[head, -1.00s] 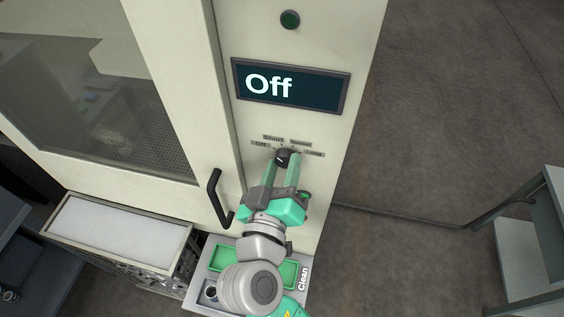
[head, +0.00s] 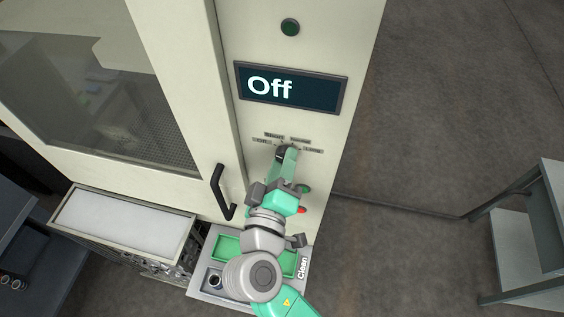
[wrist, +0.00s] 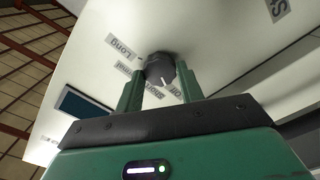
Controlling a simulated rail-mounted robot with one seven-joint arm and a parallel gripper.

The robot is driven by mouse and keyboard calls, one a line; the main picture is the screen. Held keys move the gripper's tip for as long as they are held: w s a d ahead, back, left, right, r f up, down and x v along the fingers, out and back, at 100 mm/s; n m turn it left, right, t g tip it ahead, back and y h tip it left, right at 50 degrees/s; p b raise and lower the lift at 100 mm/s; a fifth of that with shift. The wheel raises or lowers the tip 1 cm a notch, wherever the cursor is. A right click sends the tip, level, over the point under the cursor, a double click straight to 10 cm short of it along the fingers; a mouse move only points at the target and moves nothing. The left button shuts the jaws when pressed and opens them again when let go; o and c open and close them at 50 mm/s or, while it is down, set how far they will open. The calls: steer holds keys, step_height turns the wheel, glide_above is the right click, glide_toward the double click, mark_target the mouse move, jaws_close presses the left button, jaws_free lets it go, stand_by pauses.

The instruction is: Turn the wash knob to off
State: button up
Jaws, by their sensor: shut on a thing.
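The wash knob (head: 280,153) is a small dark round knob on the cream machine panel, under an arc of labels. My gripper (head: 287,154) is shut on it, partly covering it in the head view. In the wrist view the knob (wrist: 160,69) sits between my two green fingertips (wrist: 158,80). Its white pointer line faces the edge where the "Off" label (wrist: 174,89) partly shows; the exact alignment is hard to tell. The display (head: 291,88) above reads "Off".
A black door handle (head: 221,192) is left of my gripper. A red button (head: 301,210) is close to its right side. A dark green round button (head: 290,27) is above the display.

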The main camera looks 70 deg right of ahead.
steer(key=o, duration=1)
steer(key=a, duration=0.2)
steer(key=a+b, duration=0.1)
steer(key=a, duration=0.2)
steer(key=a+b, duration=0.1)
steer(key=a, duration=0.2)
steer(key=shift+s, duration=0.25)
